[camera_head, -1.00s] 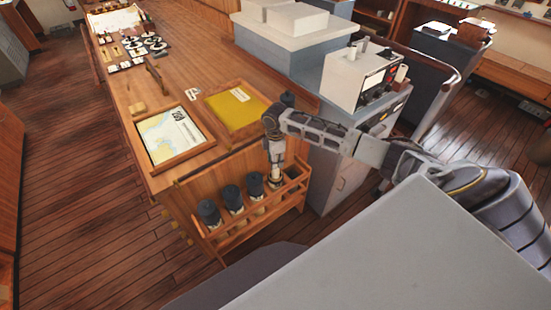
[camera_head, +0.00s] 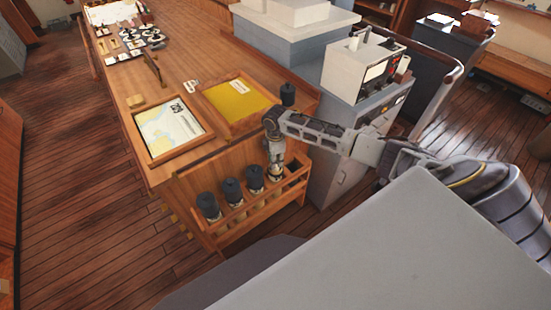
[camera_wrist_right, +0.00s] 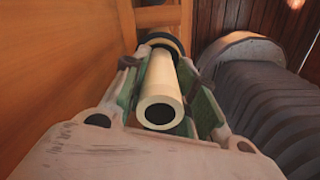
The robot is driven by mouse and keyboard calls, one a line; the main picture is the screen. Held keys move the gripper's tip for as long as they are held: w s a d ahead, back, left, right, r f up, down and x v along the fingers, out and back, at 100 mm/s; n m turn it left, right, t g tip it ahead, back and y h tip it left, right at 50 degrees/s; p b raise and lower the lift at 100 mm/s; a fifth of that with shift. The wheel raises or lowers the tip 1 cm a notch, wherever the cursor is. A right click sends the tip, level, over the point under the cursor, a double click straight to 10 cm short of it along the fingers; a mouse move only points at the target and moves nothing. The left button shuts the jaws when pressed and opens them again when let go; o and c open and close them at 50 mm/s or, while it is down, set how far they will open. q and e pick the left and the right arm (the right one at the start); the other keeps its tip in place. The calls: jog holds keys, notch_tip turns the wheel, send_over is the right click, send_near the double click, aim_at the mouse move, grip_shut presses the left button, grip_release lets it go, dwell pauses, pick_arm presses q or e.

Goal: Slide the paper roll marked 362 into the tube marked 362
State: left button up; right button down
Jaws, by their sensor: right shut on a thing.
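My right gripper (camera_head: 275,176) points down over the right end of the wooden rack and is shut on a cream paper roll (camera_wrist_right: 161,92). In the right wrist view the roll's hollow near end faces the camera, between the green-lined fingers. Its far end meets a dark ring (camera_wrist_right: 160,39), which looks like a tube mouth; I cannot tell how deep the roll sits in it. Three dark-capped tubes (camera_head: 231,190) stand upright in the rack to the left of the gripper. No 362 marking is readable on roll or tubes. My left gripper is out of view.
The wooden rack (camera_head: 243,229) stands against the end of the chart desk (camera_head: 185,80). A framed chart (camera_head: 170,130), a yellow tray (camera_head: 237,101) and a dark cylinder (camera_head: 287,93) are on the desk. A grey cabinet (camera_head: 337,178) stands close on the right.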

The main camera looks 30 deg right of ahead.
jog(key=shift+f, duration=0.95)
dwell(0.6)
jog(key=c, duration=0.5)
grip_release()
jog(key=shift+w+r, duration=0.1)
jog(key=shift+r, duration=0.05)
dwell(0.5)
jog(key=shift+r, duration=0.1)
jog(key=shift+r+p, duration=2.2)
jog(key=shift+r, duration=2.25)
